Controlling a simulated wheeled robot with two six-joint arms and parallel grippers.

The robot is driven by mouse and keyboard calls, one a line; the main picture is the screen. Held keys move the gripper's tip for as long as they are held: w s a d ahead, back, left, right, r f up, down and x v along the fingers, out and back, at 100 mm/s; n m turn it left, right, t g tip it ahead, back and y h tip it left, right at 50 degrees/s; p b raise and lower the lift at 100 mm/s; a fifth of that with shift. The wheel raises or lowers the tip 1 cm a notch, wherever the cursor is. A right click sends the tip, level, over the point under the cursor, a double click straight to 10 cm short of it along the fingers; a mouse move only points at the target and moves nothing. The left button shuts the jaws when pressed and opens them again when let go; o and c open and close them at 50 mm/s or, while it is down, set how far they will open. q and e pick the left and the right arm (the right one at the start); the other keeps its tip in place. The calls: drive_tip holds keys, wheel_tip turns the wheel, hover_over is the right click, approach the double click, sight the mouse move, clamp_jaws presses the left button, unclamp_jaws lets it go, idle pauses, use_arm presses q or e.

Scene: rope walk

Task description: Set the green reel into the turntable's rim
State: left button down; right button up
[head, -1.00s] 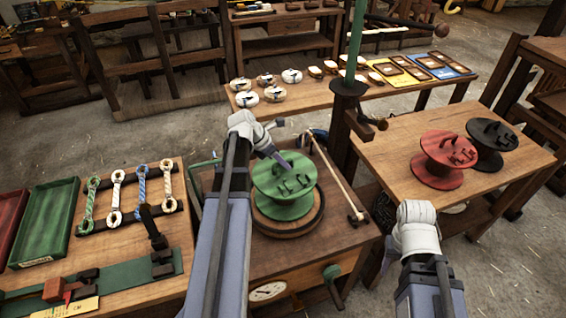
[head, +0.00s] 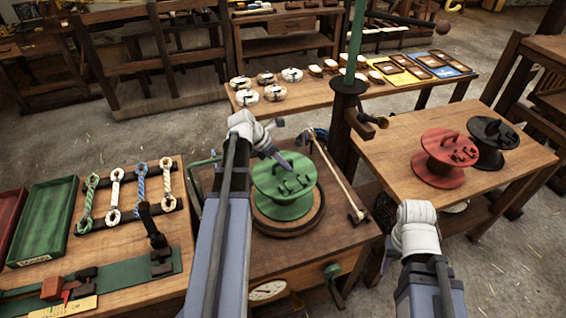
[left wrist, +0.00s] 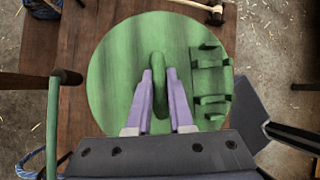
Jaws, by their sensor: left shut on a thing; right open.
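The green reel (head: 283,186) stands upright over the round wooden turntable (head: 287,231) on the middle bench. Its lower flange shows just inside the turntable's rim in the head view; whether it is fully seated I cannot tell. My left gripper (head: 283,163) is shut on the handle on top of the reel.
A red reel (head: 446,158) and a black reel (head: 491,143) stand on the right bench (head: 400,140). A green post (head: 357,45) rises behind the turntable. A wooden mallet (head: 340,185) lies right of the turntable. Rope samples and a green tray (head: 45,222) are at left.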

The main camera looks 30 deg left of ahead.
use_arm(q)
drive_tip(key=c, duration=0.7)
unclamp_jaws()
drive_tip(key=shift+r, duration=0.1)
wheel_tip(320, 180, up, 7)
drive_tip(key=p, duration=0.7)
